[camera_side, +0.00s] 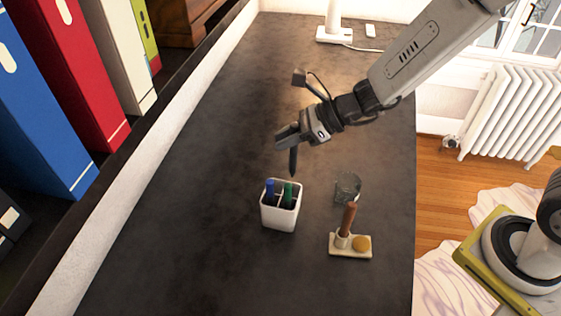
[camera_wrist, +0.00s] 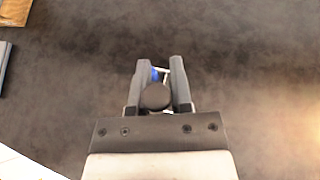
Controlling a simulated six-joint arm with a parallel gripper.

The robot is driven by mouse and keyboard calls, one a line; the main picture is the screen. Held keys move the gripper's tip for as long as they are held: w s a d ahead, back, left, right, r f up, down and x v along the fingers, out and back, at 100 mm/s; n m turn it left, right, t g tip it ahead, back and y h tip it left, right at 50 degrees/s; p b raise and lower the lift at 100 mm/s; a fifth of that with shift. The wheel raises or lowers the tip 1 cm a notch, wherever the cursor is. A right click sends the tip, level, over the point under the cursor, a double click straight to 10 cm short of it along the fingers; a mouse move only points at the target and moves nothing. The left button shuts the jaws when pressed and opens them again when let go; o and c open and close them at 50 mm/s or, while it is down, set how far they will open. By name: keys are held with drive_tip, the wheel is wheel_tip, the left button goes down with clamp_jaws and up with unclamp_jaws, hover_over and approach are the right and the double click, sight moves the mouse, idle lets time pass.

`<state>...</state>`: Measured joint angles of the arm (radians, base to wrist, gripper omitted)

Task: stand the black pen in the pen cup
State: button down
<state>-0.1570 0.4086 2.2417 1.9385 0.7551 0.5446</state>
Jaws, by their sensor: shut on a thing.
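The white pen cup (camera_side: 280,218) stands on the dark table in the side view, with a blue pen (camera_side: 270,188) and a green pen (camera_side: 288,192) upright in it. My gripper (camera_side: 287,140) is shut on the black pen (camera_side: 293,162), which hangs nearly upright above and just behind the cup. The pen's lower tip looks close to the cup's rim height; I cannot tell whether it is over the opening. In the wrist view the pen's round end (camera_wrist: 155,97) sits between the two fingers (camera_wrist: 160,75). They hide most of the cup, and a bit of blue shows beyond.
A clear glass (camera_side: 347,187) stands to the right of the cup. In front of it is a small cream holder (camera_side: 340,252) with a brown upright stick (camera_side: 349,219) and a yellow disc (camera_side: 361,243). Binders (camera_side: 75,75) line the left edge. The table's left front is clear.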

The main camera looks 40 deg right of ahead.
wheel_tip(320, 180, down, 10)
idle(2.0)
drive_tip(key=shift+f, duration=0.2)
drive_tip(key=shift+c, duration=2.2)
unclamp_jaws()
drive_tip(key=v, duration=0.7)
drive_tip(key=shift+s+d+r, duration=0.2)
drive_tip(key=shift+d, duration=0.1)
drive_tip(key=shift+s, duration=0.1)
